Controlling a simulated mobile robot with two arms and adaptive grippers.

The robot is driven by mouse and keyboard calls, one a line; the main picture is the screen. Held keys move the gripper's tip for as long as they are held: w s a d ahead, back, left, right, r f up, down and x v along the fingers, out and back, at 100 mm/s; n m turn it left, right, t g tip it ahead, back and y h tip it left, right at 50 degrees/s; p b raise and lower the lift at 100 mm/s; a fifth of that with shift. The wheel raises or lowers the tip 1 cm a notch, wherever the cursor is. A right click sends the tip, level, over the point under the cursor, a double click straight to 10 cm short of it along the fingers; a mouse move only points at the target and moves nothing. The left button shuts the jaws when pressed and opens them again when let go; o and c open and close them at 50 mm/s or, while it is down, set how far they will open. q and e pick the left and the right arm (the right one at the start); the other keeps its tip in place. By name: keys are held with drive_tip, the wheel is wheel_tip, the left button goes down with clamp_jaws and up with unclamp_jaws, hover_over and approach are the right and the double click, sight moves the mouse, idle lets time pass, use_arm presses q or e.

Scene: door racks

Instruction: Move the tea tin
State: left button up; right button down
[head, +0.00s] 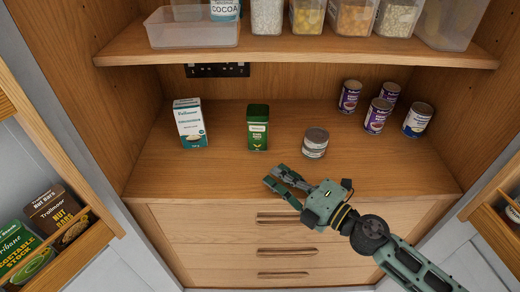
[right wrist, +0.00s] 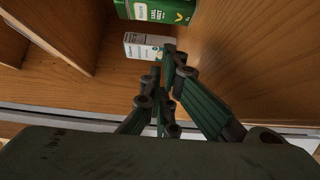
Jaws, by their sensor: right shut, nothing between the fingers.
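The tea tin looks to be the green tin (head: 257,128) with a darker lid and a pale label, upright on the wooden counter in the head view. Its lower part shows at the top edge of the right wrist view (right wrist: 155,10). My right gripper (head: 274,177) is shut and empty, over the front of the counter, nearer than the tin and a little to its right, not touching it. In the right wrist view the fingers (right wrist: 166,62) point towards the tin and a white carton. My left gripper is not in view.
A white carton (head: 190,123) stands left of the tin and a short grey can (head: 315,143) right of it. Several cans (head: 377,115) stand at the back right. A shelf (head: 300,50) with clear containers hangs above. Drawers (head: 285,250) are below; open door racks flank both sides.

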sight(253, 139)
drive_tip(key=p+x, duration=0.1)
drive_tip(key=x, duration=0.5)
drive_tip(key=shift+a+r, duration=0.1)
drive_tip(key=shift+r, duration=0.05)
drive_tip(key=w, duration=0.3)
drive_tip(key=shift+w+a, duration=0.2)
drive_tip(key=shift+a, duration=0.05)
drive_tip(key=shift+w, duration=0.45)
drive_tip(key=shift+w+b, duration=0.6)
drive_tip(key=shift+w, duration=1.2)
drive_tip(key=shift+s, duration=0.15)
